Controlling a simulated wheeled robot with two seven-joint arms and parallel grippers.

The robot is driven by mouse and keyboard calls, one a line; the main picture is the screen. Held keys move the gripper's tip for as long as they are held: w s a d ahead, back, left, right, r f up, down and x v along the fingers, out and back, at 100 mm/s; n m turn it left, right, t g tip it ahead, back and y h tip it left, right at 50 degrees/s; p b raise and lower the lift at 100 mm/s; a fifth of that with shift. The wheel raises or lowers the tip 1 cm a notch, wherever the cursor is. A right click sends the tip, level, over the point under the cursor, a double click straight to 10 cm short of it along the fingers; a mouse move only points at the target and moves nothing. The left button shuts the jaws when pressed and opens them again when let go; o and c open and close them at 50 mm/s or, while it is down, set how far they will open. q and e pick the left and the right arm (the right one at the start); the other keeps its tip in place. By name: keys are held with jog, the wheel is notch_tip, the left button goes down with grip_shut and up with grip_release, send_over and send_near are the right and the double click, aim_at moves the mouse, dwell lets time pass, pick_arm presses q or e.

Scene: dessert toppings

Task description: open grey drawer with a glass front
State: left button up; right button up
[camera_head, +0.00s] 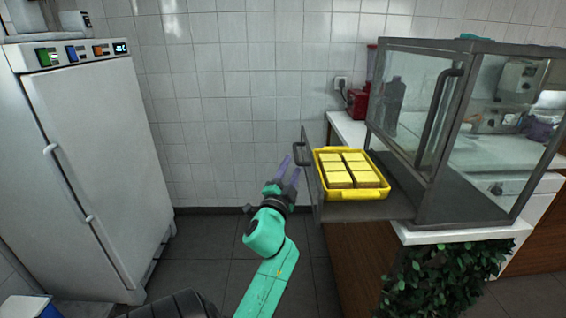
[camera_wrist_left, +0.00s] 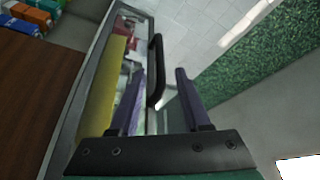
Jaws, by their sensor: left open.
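The grey drawer (camera_head: 378,209) with a glass front (camera_head: 311,178) stands pulled out to the left from under the glass display case. A dark bar handle (camera_head: 301,154) is on its front; it also shows in the left wrist view (camera_wrist_left: 158,62). My left gripper (camera_head: 290,168) is open, just left of the drawer front and close to the handle. In the left wrist view, the handle's lower end appears between the two purple fingers, with gaps on both sides. I cannot tell its exact depth. My right gripper is not in view.
A yellow tray (camera_head: 362,194) with several yellow blocks sits in the drawer. The glass display case (camera_head: 414,163) has its own vertical handle and stands on a white counter (camera_head: 464,235). A white fridge (camera_head: 100,165) is at the left.

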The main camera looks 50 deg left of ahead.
pick_arm(q)
jog(key=b+v, duration=0.1)
jog(key=v, duration=0.7)
jog(key=shift+s+d, duration=0.2)
jog(key=shift+s, duration=0.1)
